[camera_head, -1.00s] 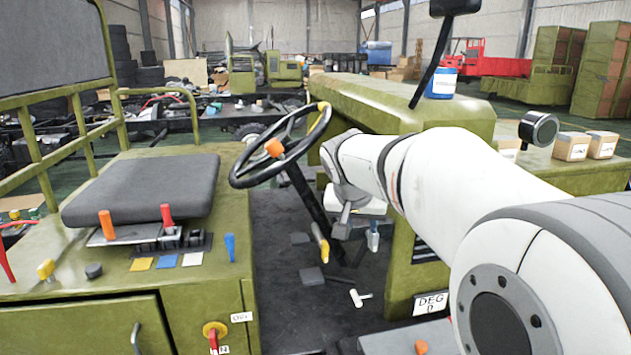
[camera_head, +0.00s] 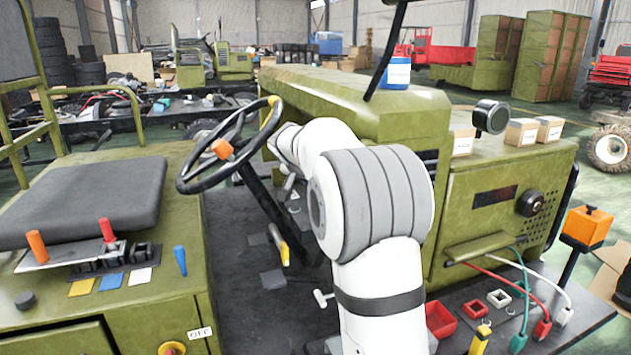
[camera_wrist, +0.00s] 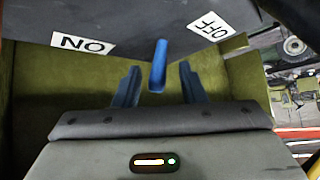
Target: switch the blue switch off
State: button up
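The blue switch (camera_wrist: 158,66) is a slim lever between my two fingers in the wrist view. It lies between an ON label (camera_wrist: 83,43) on the left and an OFF label (camera_wrist: 208,27) on the right, both upside down. I cannot tell which position it is set to. My gripper (camera_wrist: 158,84) is open, with a visible gap on each side of the lever. In the head view my arm hides the gripper and this switch. Another blue lever (camera_head: 180,260) stands on the green seat base there.
The steering wheel (camera_head: 230,146) and a yellow-handled lever (camera_head: 284,251) stand left of my arm. The seat (camera_head: 85,198) is farther left. The green engine housing (camera_head: 350,100) rises behind. An open red box (camera_head: 440,318), cables and an orange box (camera_head: 587,227) are at right.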

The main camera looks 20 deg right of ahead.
jog(key=shift+w+d+f, duration=0.15)
jog(key=shift+f, duration=0.05)
grip_shut()
dwell(0.3)
